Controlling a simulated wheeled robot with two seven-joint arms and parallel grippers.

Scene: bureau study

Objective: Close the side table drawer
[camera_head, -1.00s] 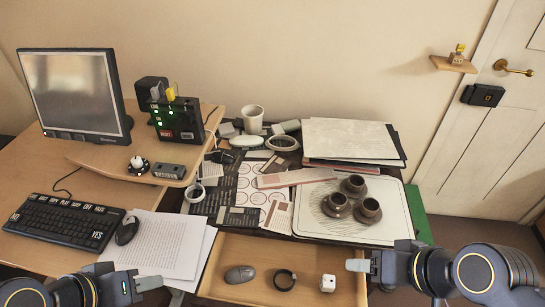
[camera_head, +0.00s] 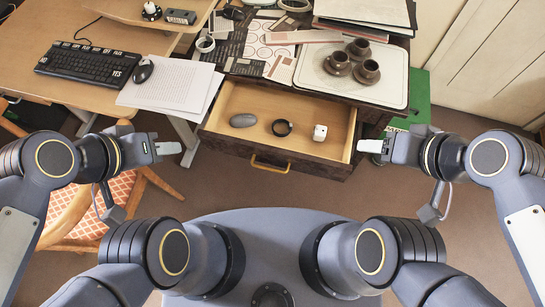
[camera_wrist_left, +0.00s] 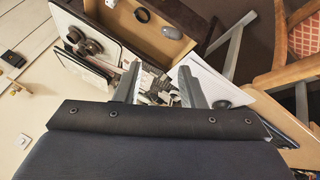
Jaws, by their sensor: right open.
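The side table drawer (camera_head: 300,150) is pulled out from the dark side table (camera_head: 395,112), with its brass handle (camera_head: 270,164) on the dark front panel. Inside lie a grey rounded object (camera_head: 243,120), a black ring (camera_head: 282,127) and a small white block (camera_head: 320,132). My left gripper (camera_head: 168,148) is left of the drawer, apart from it. Its fingers stand apart and empty in the left wrist view (camera_wrist_left: 160,85), where part of the drawer (camera_wrist_left: 165,48) also shows. My right gripper (camera_head: 372,147) is open beside the drawer's right front corner; whether it touches cannot be told.
A white tray (camera_head: 390,93) with several brown cups, papers and folders cover the side table top. The desk (camera_head: 60,100) with keyboard (camera_head: 88,62) and papers (camera_head: 170,88) is at left. A wooden chair (camera_head: 85,205) stands below it. A green object (camera_head: 415,100) stands at right.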

